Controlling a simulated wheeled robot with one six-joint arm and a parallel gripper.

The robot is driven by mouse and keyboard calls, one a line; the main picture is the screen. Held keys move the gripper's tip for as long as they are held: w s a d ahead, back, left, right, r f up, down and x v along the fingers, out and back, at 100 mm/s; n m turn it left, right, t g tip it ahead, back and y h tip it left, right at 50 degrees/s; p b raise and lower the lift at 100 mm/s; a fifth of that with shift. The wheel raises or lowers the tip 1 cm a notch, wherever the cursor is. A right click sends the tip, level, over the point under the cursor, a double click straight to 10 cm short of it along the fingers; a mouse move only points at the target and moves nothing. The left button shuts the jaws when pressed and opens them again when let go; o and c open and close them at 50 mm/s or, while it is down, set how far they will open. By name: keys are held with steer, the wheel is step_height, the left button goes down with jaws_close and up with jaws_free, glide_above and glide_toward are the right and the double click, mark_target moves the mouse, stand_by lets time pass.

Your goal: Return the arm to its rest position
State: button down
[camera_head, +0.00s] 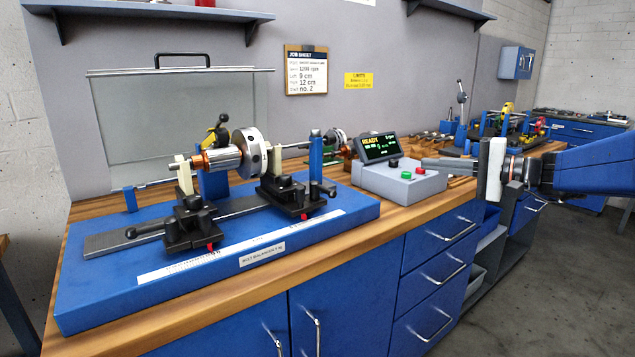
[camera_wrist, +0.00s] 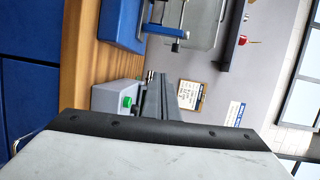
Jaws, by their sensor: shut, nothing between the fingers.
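My arm (camera_head: 595,169) reaches in from the right edge of the head view, roughly level, in front of the bench. My gripper (camera_head: 425,163) points left, its dark fingers shut and empty. In the head view the fingertips appear just right of the grey control box (camera_head: 400,182); whether they touch it I cannot tell. In the wrist view the closed fingers of my gripper (camera_wrist: 153,78) show beyond the pale housing, near the box's green button (camera_wrist: 127,101).
The blue balancing rig (camera_head: 330,212) with its rotor (camera_head: 222,160) stands on the wooden bench (camera_head: 420,220). The control box display (camera_head: 380,148) reads READY. Tools and parts lie farther back. Blue drawers (camera_head: 440,232) are below; open floor (camera_head: 560,280) lies to the right.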

steer(key=s+a+f+n+g+h, duration=0.2)
steer(key=s+a+f+g+h, duration=0.15)
steer(key=s+f, duration=0.45)
steer(key=s+a+f+n+g+h, duration=0.2)
steer(key=s+a+f, duration=0.2)
steer(key=s+f, duration=0.45)
steer(key=s+d+f+n+h, duration=0.1)
steer(key=s+d+f+h, duration=0.3)
steer(key=s, duration=0.4)
steer(key=s+d+f+n+h, duration=0.2)
steer(key=s+d+f+h, duration=0.2)
steer(key=s, duration=0.4)
steer(key=shift+d+f, duration=0.4)
steer(key=shift+f, duration=0.4)
